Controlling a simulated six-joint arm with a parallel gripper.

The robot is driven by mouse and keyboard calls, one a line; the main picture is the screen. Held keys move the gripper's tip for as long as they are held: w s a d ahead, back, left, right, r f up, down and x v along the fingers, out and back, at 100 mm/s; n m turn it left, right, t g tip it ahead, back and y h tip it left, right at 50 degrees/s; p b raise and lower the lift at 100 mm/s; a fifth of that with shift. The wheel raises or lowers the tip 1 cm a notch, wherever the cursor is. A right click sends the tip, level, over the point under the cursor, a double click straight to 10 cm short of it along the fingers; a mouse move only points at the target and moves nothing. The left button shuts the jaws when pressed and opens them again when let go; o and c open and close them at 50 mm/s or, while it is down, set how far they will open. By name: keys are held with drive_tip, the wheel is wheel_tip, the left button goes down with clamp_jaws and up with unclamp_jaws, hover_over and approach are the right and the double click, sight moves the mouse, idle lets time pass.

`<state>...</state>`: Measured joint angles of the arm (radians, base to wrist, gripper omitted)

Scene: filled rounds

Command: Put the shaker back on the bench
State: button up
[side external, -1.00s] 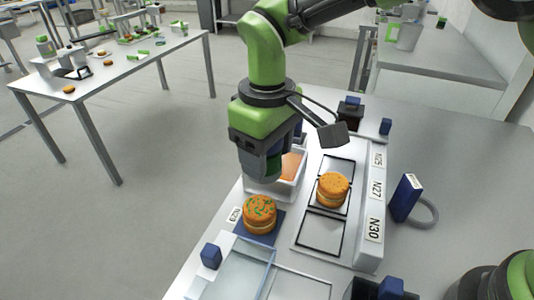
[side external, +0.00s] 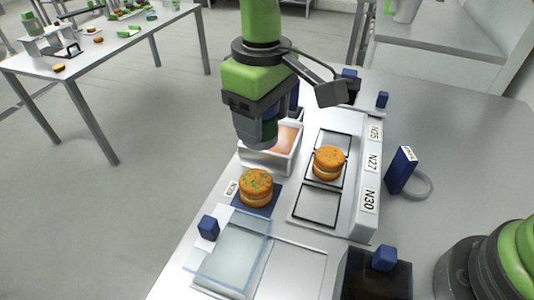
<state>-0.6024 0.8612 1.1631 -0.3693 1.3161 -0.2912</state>
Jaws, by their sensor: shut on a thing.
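My gripper (side external: 262,132) is shut on the shaker (side external: 266,129), a dark bluish-green piece mostly hidden between the fingers. It is held above the left part of the bench, over the near-left edge of the white bin and behind the garnished round. That filled round (side external: 256,188) has green flecks on its top and sits on a dark blue mat (side external: 262,211). The bench (side external: 440,150) is pale grey. No part of the shaker is seen touching it.
A white bin (side external: 262,163) with orange contents stands just behind the mat. A plain filled round (side external: 328,162) sits on a framed pad before the label rail (side external: 368,200). A navy labelled block (side external: 401,170) stands right. A glassy tray (side external: 235,250) lies in front.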

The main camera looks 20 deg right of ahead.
drive_tip(key=w+d+f+m, duration=0.1)
drive_tip(key=d+f+m, duration=0.1)
drive_tip(key=d, duration=0.9)
drive_tip(key=w+d+f+m, duration=0.1)
drive_tip(key=w+d, duration=0.1)
drive_tip(key=d, duration=0.9)
drive_tip(key=s+d+f+m, duration=0.25)
drive_tip(key=s+d, duration=0.35)
drive_tip(key=d, duration=0.6)
drive_tip(key=shift+m, duration=0.25)
drive_tip(key=f, duration=0.4)
drive_tip(key=shift+s+d+f, duration=0.1)
drive_tip(key=shift+s+f, duration=0.15)
drive_tip(key=shift+s, duration=0.05)
drive_tip(key=shift+f, duration=2.4)
drive_tip(key=shift+f, duration=0.1)
drive_tip(key=o, duration=1)
